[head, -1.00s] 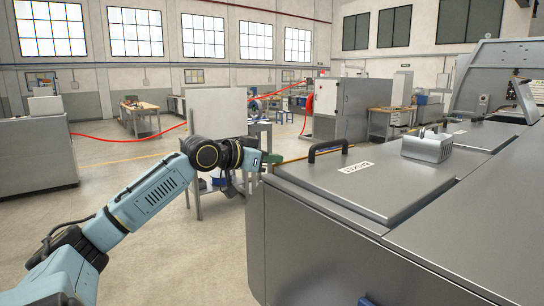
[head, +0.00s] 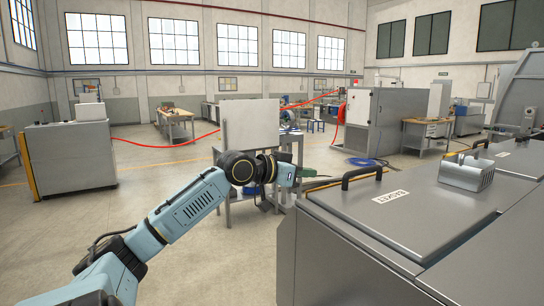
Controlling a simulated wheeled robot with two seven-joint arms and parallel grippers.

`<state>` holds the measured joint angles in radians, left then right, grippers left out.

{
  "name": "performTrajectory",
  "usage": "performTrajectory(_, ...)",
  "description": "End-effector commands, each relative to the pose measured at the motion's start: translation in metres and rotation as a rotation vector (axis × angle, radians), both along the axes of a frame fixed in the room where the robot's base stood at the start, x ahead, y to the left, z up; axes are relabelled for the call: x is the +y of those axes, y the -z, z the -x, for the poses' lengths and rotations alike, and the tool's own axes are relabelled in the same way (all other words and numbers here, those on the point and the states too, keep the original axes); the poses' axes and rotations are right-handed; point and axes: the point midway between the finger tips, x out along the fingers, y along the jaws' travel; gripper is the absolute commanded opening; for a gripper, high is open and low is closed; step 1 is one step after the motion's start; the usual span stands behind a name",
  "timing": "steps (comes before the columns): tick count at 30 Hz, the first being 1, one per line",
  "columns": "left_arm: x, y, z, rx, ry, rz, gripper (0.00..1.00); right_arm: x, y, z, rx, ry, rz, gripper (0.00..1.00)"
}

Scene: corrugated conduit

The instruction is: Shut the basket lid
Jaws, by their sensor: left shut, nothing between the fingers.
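The basket lid (head: 400,222) is a flat grey metal panel with a label reading BASKET and a black bar handle (head: 362,177) at its far left edge. It lies flat on top of the grey machine (head: 330,265) at the right. My left gripper (head: 306,172) is shut and empty, at the end of the blue arm, just left of the handle in the picture and apart from it. The wrist partly hides the fingers. My right gripper is not in view.
A table with a white panel (head: 250,124) stands behind my left arm. A grey cabinet (head: 70,155) stands at the left.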

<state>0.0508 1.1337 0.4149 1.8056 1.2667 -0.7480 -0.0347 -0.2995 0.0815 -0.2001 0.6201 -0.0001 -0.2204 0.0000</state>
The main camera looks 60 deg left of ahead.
Motion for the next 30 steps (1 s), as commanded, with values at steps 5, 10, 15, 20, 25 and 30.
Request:
performTrajectory(5,0.002,-0.005,0.021,-0.005,0.001,0.001,0.00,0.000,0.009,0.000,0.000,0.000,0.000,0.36)
performTrajectory(10,0.004,-0.013,0.046,-0.009,0.000,0.001,0.00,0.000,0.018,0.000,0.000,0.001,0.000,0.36)
performTrajectory(15,0.007,-0.021,0.071,-0.011,-0.001,0.000,0.00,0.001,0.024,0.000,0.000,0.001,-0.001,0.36)
performTrajectory(20,0.009,-0.026,0.088,-0.010,-0.001,-0.001,0.00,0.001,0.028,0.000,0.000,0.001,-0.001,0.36)
performTrajectory(25,0.009,-0.029,0.096,-0.009,0.000,-0.003,0.00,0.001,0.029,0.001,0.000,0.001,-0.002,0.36)
performTrajectory(30,0.009,-0.029,0.097,-0.009,0.000,-0.003,0.00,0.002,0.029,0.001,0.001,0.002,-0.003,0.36)
